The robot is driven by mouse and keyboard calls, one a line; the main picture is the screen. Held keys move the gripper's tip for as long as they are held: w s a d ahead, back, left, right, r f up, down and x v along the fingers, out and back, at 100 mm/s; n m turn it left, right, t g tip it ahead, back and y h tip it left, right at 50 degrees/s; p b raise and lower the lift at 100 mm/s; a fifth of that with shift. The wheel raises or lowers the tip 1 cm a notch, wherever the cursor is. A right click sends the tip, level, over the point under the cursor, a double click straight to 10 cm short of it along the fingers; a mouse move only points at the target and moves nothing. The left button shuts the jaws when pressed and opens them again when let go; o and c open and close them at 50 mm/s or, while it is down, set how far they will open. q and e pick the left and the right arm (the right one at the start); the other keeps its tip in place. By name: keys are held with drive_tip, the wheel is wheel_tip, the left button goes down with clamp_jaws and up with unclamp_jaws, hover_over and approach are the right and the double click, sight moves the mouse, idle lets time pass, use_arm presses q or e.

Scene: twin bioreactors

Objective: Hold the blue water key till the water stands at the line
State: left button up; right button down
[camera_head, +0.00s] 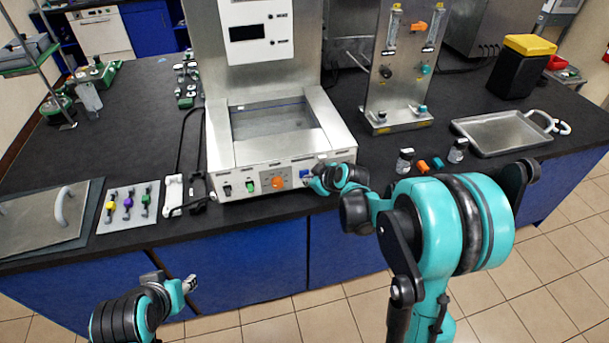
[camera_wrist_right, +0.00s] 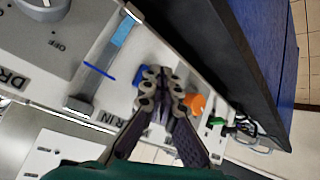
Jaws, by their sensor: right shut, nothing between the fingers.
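The water bath (camera_head: 275,155) stands at mid-counter with a clear basin and a thin blue line (camera_head: 268,105) across its back wall. The blue water key (camera_head: 305,173) is on its front panel, right of the orange knob; it also shows in the right wrist view (camera_wrist_right: 139,77), partly hidden by the fingers. My right gripper (camera_head: 318,184) is shut and empty, its fingertips (camera_wrist_right: 160,82) at the key; whether they press it I cannot tell. My left gripper (camera_head: 188,284) hangs low in front of the counter.
The orange knob (camera_head: 278,182) and green key (camera_head: 250,187) sit left of the blue key. A steel tray (camera_head: 500,132) and small bottles lie to the right. A flowmeter stand (camera_head: 395,110) rises behind. A valve board (camera_head: 128,205) lies at left.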

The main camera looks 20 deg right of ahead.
drive_tip(key=shift+w, duration=0.4)
idle(5.8)
drive_tip(key=shift+s, duration=0.1)
idle(0.7)
drive_tip(key=shift+s, duration=0.75)
drive_tip(key=shift+s, duration=0.1)
